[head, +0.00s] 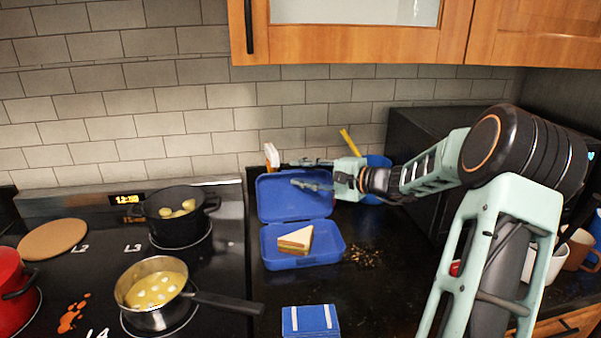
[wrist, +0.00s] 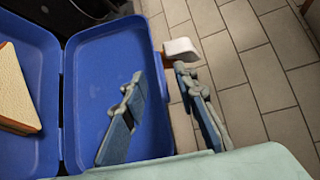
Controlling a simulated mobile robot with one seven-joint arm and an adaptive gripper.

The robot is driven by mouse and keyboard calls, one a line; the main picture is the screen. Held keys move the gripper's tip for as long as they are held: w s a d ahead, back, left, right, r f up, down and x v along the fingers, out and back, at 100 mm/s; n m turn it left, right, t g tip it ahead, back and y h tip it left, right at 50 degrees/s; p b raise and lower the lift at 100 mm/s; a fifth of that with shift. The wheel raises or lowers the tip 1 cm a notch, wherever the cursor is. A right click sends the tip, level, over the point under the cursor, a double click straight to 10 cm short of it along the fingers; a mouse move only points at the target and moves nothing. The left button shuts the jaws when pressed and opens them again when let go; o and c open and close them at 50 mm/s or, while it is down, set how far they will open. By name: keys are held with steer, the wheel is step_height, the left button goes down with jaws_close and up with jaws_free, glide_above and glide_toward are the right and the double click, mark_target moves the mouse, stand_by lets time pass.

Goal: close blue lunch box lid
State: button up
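The blue lunch box (head: 272,252) stands open on the dark counter. Its lid (head: 280,205) is raised at the back, leaning up toward the tiled wall. A sandwich half (head: 296,238) lies in the base; it also shows at the left edge of the wrist view (wrist: 14,95). My gripper (head: 303,174) is open at the top of the lid. In the wrist view (wrist: 160,74) one finger is in front of the lid's inner face (wrist: 100,85) and the other is past its outer edge. Whether either finger touches the lid cannot be told.
A white-and-orange object (head: 272,155) stands behind the lid. A blue container (head: 376,172) with a yellow item is behind my arm. A blue box with white stripes (head: 310,321) sits in front. Crumbs (head: 362,256) lie to the right. Pots (head: 150,293) stand on the stove at left.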

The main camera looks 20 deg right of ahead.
steer(key=shift+w+a, duration=0.1)
steer(key=shift+c, duration=0.3)
jaws_close()
